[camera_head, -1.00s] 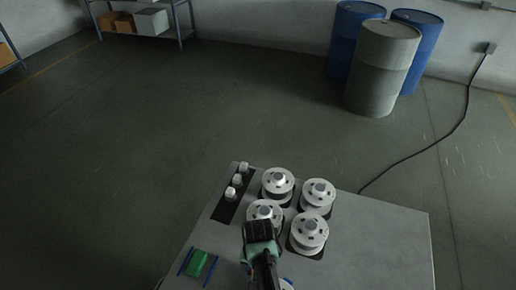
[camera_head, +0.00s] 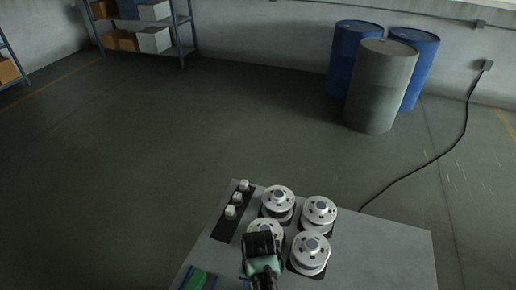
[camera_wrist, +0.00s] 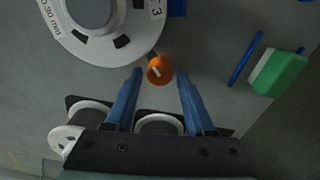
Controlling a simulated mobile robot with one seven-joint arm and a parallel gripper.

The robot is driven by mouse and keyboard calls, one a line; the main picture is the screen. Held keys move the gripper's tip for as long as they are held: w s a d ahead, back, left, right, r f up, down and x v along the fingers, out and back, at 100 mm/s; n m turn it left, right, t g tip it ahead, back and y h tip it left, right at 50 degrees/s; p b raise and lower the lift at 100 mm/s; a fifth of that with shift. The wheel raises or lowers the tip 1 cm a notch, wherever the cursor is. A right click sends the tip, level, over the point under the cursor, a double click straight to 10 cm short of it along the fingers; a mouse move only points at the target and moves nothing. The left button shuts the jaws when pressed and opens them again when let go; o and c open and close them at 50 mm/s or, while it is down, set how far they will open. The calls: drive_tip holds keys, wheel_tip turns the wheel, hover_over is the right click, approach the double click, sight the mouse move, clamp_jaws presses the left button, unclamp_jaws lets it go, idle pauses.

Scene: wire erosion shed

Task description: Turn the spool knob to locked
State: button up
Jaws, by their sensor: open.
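An orange knob (camera_wrist: 160,70) with a pale pointer line shows in the wrist view, just below the rim of a large white spool (camera_wrist: 95,45). The line slants up and to the left; I cannot read a lock mark beside it. My gripper (camera_wrist: 160,75) is open, with one blue finger on each side of the knob and a visible gap on both sides. In the head view, my gripper (camera_head: 261,250) is over the grey machine top (camera_head: 385,250), in front of the near-left spool. The knob is hidden there.
Several white spools (camera_head: 319,212) stand close around my gripper. A strip with three small white knobs (camera_head: 237,198) lies to the left. A green block (camera_wrist: 279,72) lies by blue bars at the right of the wrist view. Drums (camera_head: 382,85) stand far off on open floor.

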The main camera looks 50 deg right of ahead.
wheel_tip(320, 180, up, 10)
drive_tip(key=b, duration=0.1)
drive_tip(key=shift+f, duration=0.1)
idle(0.4)
